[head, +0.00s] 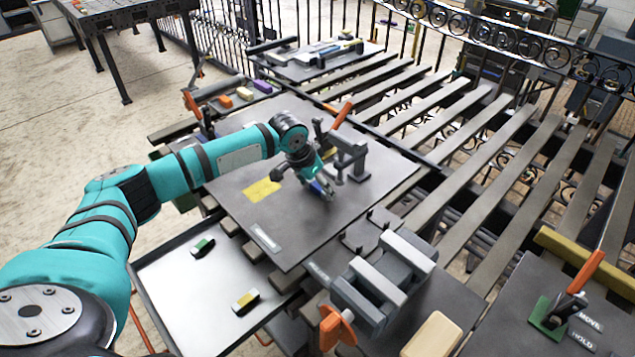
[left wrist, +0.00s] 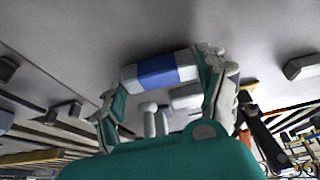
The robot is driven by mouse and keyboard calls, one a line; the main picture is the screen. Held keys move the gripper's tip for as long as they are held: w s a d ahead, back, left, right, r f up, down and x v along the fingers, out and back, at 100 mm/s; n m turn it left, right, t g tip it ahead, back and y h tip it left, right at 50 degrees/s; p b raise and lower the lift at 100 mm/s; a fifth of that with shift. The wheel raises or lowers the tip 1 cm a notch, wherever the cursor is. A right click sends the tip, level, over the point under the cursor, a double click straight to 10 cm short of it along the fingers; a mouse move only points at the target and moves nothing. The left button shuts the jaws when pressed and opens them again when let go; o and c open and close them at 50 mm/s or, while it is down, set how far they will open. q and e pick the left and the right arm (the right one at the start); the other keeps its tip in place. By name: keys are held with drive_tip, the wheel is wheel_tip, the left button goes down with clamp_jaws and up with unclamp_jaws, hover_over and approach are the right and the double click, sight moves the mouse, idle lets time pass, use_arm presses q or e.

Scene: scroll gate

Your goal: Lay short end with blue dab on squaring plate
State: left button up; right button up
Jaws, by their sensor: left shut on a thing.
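The short end with the blue dab (left wrist: 157,70) is a small grey bar with a blue band around its middle. My left gripper (head: 318,189) is shut on it, with a finger at each end of the bar in the left wrist view. The squaring plate (head: 290,240) is a wide dark grey plate with a yellow patch (head: 262,190). The gripper and bar are low over the plate, right of the patch and close in front of the clamp (head: 345,155). I cannot tell if the bar touches the plate. My right gripper is not in view.
A pale tray (head: 175,290) at the lower left holds a green-dabbed piece (head: 203,246) and a yellow-dabbed piece (head: 245,301). A grey vise (head: 385,280) stands in front of the plate. Slats run to the right.

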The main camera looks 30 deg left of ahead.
use_arm(q)
drive_tip(key=o, duration=1.6)
drive_tip(key=shift+c, duration=0.2)
drive_tip(key=shift+f, duration=0.1)
drive_tip(key=v, duration=1.2)
